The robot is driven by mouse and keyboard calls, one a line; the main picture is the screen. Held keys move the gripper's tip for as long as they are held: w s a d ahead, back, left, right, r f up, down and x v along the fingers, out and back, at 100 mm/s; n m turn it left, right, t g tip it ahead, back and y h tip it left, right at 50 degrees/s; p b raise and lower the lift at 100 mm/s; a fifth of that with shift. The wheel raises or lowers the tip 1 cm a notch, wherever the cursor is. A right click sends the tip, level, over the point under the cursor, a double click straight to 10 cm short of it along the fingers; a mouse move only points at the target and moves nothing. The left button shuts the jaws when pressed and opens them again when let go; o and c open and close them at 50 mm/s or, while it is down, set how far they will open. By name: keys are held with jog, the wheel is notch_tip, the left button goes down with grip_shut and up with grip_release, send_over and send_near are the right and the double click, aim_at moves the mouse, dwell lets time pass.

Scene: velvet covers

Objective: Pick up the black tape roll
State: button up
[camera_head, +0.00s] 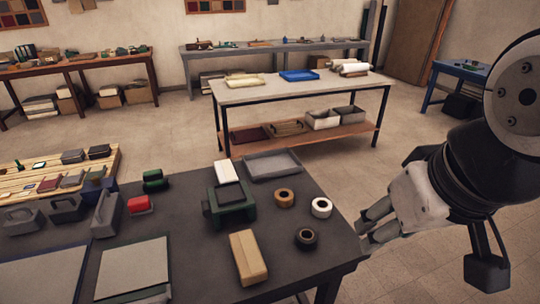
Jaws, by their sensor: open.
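The black tape roll (306,238) lies flat on the dark table, near its right front corner. A white tape roll (321,208) and a brown tape roll (284,197) lie behind it. My gripper (364,234) is at the right edge of the table, to the right of the black roll and apart from it. It is open, with no object seen between its fingers. The lower part of my arm hides some of the floor to the right.
On the dark table (205,270), a tan block (248,257) lies left of the black roll. A green device (230,203), a grey tray (272,164) and a red-topped item (140,204) stand farther back or left. A workbench (300,92) stands behind, across open floor.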

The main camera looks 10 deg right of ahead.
jog(key=o, duration=0.4)
jog(key=shift+w, duration=0.2)
jog(key=o, duration=0.3)
jog(key=w+f+n+g+b, duration=0.1)
jog(key=w+f+n+b, duration=0.1)
jog(key=w+n, duration=0.3)
jog(key=w, duration=0.3)
jog(key=shift+f+h, duration=0.3)
jog(key=shift+f, duration=0.05)
jog(key=n+g+b, duration=0.4)
jog(key=n+b, duration=0.1)
jog(key=n, duration=0.9)
send_over(306, 234)
notch_tip(306, 234, down, 17)
jog(key=f, duration=0.8)
jog(key=shift+a+f, duration=0.2)
jog(key=shift+f, duration=0.1)
jog(key=shift+d+f+b, duration=0.15)
jog(key=shift+f+b, duration=0.1)
jog(key=shift+f, duration=1.15)
jog(key=shift+d+f+b, duration=0.1)
jog(key=shift+f+b, duration=0.1)
jog(key=shift+f, duration=1.15)
